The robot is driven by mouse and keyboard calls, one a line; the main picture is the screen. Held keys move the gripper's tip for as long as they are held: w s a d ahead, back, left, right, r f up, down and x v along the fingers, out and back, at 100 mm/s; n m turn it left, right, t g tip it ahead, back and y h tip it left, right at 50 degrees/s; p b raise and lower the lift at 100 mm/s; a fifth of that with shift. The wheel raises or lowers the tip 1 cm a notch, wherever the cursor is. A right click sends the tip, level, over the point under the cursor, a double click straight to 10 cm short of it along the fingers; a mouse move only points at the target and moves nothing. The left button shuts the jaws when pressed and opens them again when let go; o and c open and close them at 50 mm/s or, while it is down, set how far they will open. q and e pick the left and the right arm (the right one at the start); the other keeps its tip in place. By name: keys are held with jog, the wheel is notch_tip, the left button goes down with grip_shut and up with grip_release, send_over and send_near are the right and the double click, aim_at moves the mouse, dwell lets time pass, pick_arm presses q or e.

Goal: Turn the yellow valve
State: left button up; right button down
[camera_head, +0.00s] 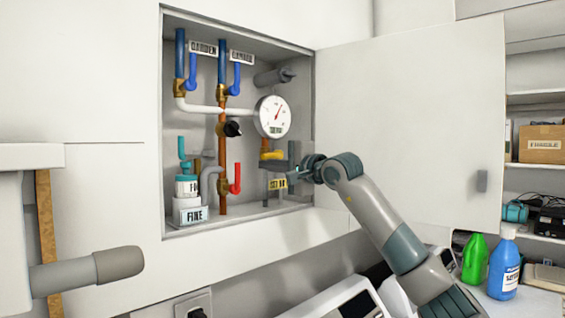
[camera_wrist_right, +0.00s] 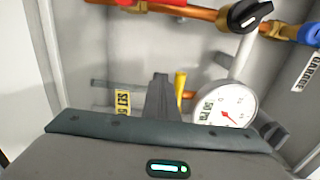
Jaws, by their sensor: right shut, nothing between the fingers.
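The yellow valve (camera_head: 271,156) is a small handle below the round gauge, inside the open wall cabinet. In the right wrist view the yellow valve (camera_wrist_right: 181,84) stands just right of my fingers, partly hidden at its lower end. My right gripper (camera_head: 279,168) reaches into the cabinet from the right, its fingers just below and beside the valve. In the right wrist view my right gripper (camera_wrist_right: 160,88) shows its dark fingers together with nothing between them. I cannot tell whether they touch the valve. My left gripper is not in view.
The white gauge (camera_head: 272,117) sits right above the valve. A red handle (camera_head: 235,178), a black knob (camera_head: 232,129) and blue handles (camera_head: 237,78) are on nearby pipes. The cabinet door (camera_head: 420,120) stands open at right. Green (camera_head: 474,258) and blue (camera_head: 503,268) bottles stand at lower right.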

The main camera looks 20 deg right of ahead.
jog(key=shift+s+a+r, duration=0.1)
jog(key=shift+a+r, duration=0.05)
jog(key=shift+r, duration=0.25)
jog(key=shift+s+r+p, duration=0.2)
jog(key=shift+r+p, duration=0.1)
jog(key=shift+r, duration=0.5)
jog(key=shift+s+f+b, duration=0.15)
jog(key=shift+f+b, duration=0.3)
jog(key=shift+b, duration=0.25)
jog(key=shift+s, duration=0.2)
jog(key=f+b+v, duration=0.1)
jog(key=b+v, duration=0.4)
jog(key=v, duration=0.4)
jog(key=shift+f, duration=0.2)
